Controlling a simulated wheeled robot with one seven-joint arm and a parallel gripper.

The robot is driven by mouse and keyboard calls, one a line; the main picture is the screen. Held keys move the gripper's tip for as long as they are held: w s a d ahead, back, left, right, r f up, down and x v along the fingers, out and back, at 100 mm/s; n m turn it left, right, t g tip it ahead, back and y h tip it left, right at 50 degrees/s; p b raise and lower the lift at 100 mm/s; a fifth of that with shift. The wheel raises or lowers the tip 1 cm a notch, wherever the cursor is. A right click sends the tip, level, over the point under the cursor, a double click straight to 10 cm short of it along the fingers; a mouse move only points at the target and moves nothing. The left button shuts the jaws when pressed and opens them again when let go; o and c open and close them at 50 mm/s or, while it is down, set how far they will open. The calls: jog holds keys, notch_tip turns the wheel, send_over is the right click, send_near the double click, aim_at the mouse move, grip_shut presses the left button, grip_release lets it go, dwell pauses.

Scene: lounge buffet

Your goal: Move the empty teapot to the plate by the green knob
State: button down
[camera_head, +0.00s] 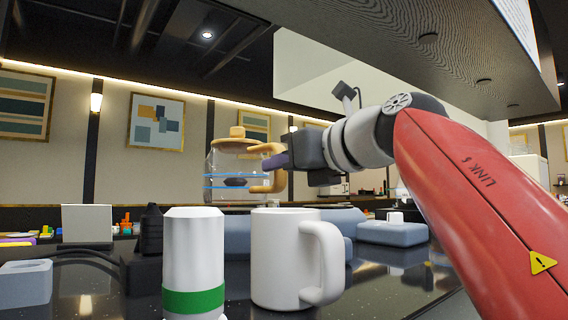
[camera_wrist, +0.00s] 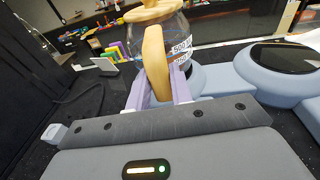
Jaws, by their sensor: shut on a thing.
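A clear glass teapot (camera_head: 222,168) with a wooden lid and wooden handle hangs in the air left of my arm in the head view. It has blue lines around it and a small dark spot; no liquid is clearly visible. My gripper (camera_head: 275,162) is shut on the handle, and its purple fingers clasp the handle (camera_wrist: 156,62) in the wrist view. A blue-grey base with a dark round plate (camera_wrist: 285,55) lies at the right of the wrist view. No green knob can be made out.
A white mug (camera_head: 283,258) and a white cylinder with a green band (camera_head: 194,250) stand close in front on the dark counter. Low blue-grey units (camera_head: 392,233) lie behind them. A grey block (camera_head: 25,282) sits at the left. Small colourful items (camera_head: 127,226) are farther back.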

jog(key=shift+f, duration=0.3)
jog(key=c, duration=0.6)
grip_release()
jog(key=shift+f, duration=0.1)
jog(key=shift+v, duration=7.1)
